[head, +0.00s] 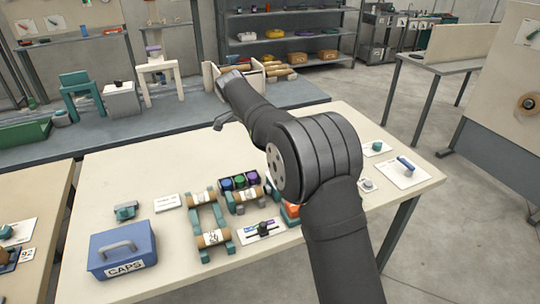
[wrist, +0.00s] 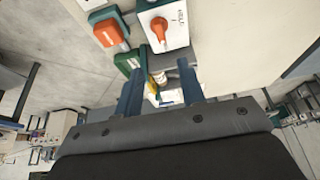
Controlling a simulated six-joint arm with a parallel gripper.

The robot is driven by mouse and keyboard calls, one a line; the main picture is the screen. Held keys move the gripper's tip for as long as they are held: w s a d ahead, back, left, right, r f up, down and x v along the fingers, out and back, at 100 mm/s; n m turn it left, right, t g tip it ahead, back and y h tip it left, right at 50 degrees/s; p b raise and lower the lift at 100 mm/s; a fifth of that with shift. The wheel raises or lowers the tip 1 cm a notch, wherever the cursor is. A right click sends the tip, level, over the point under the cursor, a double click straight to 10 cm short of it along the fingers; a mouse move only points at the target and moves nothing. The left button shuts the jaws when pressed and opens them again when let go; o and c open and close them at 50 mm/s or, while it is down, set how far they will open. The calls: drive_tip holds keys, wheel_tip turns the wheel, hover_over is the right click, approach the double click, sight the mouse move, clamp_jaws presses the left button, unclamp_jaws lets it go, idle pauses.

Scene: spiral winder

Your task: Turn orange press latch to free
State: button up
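In the wrist view, an orange lever with a rounded pivot (wrist: 159,27), which looks like the press latch, sits on a white plate with small dark lettering. In the head view, only part of an orange piece (head: 291,210) shows beside my arm, which hides much of that area.
A blue-handled piece (head: 405,165) lies right of my arm. The table's far left is clear.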

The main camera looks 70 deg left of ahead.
drive_tip(key=shift+v, duration=1.45)
drive_tip(key=shift+f, duration=0.1)
drive_tip(key=x, duration=1.7)
drive_tip(key=shift+w, duration=0.15)
drive_tip(key=shift+w+d+f, duration=0.1)
drive_tip(key=shift+f, duration=0.1)
drive_tip(key=shift+r+n+y, duration=0.2)
drive_tip(key=shift+n+y, duration=0.1)
drive_tip(key=shift+n, duration=0.7)
drive_tip(key=n+y, duration=0.1)
drive_tip(key=n, duration=0.2)
drive_tip(key=n+y, duration=0.1)
drive_tip(key=n, duration=0.2)
drive_tip(key=shift+d+g, duration=0.15)
drive_tip(key=shift+g, duration=0.25)
